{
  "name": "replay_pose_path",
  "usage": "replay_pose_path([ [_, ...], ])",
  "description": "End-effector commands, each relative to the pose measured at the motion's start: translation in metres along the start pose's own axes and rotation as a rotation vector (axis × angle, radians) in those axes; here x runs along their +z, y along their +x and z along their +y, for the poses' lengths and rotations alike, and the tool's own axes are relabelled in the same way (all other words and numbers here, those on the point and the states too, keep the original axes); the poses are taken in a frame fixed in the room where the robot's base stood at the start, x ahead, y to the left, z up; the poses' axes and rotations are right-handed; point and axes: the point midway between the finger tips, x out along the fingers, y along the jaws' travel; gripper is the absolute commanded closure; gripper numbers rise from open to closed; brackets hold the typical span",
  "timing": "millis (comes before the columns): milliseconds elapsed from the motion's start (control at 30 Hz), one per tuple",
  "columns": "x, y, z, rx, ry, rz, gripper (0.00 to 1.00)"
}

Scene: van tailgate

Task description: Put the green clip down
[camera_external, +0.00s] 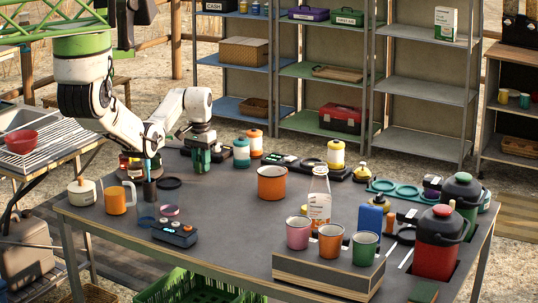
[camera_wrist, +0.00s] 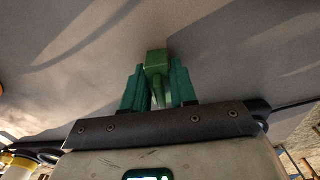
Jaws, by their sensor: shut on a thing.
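My gripper (camera_external: 200,160) is at the far left part of the grey table (camera_external: 225,235), pointing down. In the wrist view, my gripper (camera_wrist: 157,88) has its two dark green fingers closed around the green clip (camera_wrist: 156,62). The clip is a lighter green and sticks out beyond the fingertips, over a plain grey surface. In the external view I cannot tell the clip apart from the green fingers, nor whether it touches the table.
A teal-banded jar (camera_external: 241,153) and an orange-banded jar (camera_external: 255,143) stand just right of my gripper. An orange pot (camera_external: 271,183) is further right. Dark rings (camera_external: 169,183) lie nearer the front. Bare table lies between my gripper and the orange pot.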

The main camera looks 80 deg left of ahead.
Motion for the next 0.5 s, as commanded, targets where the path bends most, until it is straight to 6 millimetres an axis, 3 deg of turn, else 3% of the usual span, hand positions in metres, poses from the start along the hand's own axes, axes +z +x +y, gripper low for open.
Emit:
replay_pose_path([
  [400, 0.0000, 0.0063, -0.0001, 0.000, 0.000, 0.001, 1.00],
  [433, -0.0001, 0.0057, -0.0002, 0.000, 0.000, 0.001, 0.71],
  [500, 0.0000, 0.0054, -0.0002, 0.000, 0.000, 0.001, 0.65],
])
